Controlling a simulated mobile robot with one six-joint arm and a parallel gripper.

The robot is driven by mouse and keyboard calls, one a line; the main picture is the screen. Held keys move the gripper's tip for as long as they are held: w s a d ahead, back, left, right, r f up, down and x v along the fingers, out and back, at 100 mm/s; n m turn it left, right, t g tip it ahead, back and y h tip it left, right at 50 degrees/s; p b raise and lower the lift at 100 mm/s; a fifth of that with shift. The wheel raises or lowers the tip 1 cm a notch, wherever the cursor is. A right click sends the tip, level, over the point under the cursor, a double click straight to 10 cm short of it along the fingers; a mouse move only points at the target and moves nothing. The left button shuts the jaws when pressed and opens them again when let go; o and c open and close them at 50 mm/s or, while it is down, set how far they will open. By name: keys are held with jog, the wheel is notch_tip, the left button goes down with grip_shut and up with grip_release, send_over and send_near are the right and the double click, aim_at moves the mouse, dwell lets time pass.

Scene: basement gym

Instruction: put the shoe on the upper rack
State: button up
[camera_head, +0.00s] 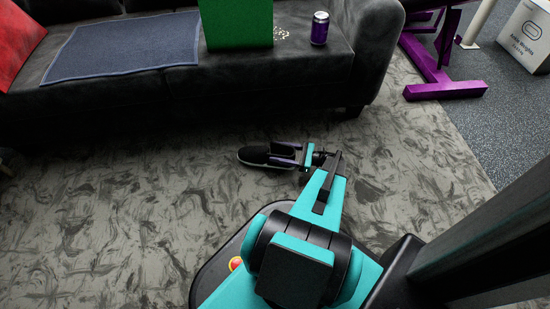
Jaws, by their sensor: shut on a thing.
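A dark shoe (254,156) with a pale sole edge shows near the middle of the head camera view, over the patterned carpet. Its toe points left. My gripper (286,154) is shut on the shoe, with its fingers over the right part of it. The fingers and wrist hide part of the shoe. I cannot tell whether the shoe touches the carpet or is lifted. No rack is clearly in view.
A black sofa (120,92) runs along the back. It bears a blue-grey towel (125,50), a green box (236,24), a purple can (320,28) and a red cushion (18,42). Purple gym equipment (445,90) and a white box (525,38) stand at right. The carpet (120,215) is clear at left.

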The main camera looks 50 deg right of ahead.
jog(key=shift+w+a+f+b, duration=0.15)
jog(key=shift+w+a+b, duration=0.4)
jog(key=shift+a, duration=0.45)
jog(key=shift+w+d+f+b, duration=0.15)
jog(key=shift+f+b, duration=0.25)
jog(key=shift+f, duration=1.1)
jog(key=o, duration=1.3)
jog(key=shift+c, duration=0.2)
jog(key=shift+f+b, duration=0.3)
jog(key=shift+b, duration=0.3)
jog(key=p+v, duration=0.1)
jog(key=v, duration=0.1)
jog(key=p+v, duration=0.1)
jog(key=v, duration=0.1)
jog(key=shift+r+p, duration=0.3)
jog(key=shift+p, duration=0.05)
jog(key=p+v, duration=0.3)
jog(key=v, duration=0.7)
jog(key=shift+p, duration=0.35)
